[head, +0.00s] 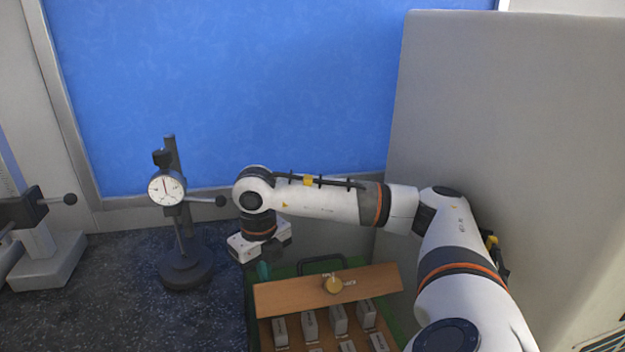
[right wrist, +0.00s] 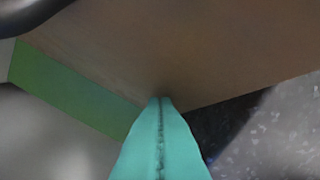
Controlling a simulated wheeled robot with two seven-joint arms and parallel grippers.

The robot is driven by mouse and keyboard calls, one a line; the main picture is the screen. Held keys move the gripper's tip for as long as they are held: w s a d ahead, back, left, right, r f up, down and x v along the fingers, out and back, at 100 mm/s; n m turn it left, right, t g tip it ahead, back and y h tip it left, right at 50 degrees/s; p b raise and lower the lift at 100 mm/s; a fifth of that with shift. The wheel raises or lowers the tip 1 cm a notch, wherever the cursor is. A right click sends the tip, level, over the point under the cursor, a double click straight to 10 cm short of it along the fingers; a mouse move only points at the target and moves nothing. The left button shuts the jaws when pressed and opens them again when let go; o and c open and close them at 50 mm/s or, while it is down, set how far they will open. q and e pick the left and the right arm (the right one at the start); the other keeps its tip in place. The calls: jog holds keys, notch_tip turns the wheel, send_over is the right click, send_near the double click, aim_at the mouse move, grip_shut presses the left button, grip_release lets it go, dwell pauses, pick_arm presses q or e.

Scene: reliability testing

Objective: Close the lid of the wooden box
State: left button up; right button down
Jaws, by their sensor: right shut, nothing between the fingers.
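The wooden box (head: 265,335) stands at the bottom middle of the head view, open, with several grey metal blocks in its slots. Its wooden lid (head: 285,292) is raised at the far side, with a round brass piece (head: 333,285) on it. My right gripper (head: 263,271) is shut and empty, with teal fingers at the lid's far left corner. In the right wrist view, the shut fingertips (right wrist: 161,101) are against or very close to a brown wooden face (right wrist: 190,50); contact is unclear. My left gripper is out of view.
A dial gauge on a stand (head: 184,255) is left of the box. Another stand (head: 45,260) is at the far left. A grey panel (head: 500,110) rises on the right. The dark speckled tabletop (head: 110,315) is clear at the front left.

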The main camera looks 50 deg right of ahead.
notch_tip(320, 180, up, 9)
jog(key=p, duration=0.5)
jog(key=shift+s+d+p, duration=0.15)
jog(key=shift+d+p, duration=0.2)
jog(key=shift+f, duration=0.1)
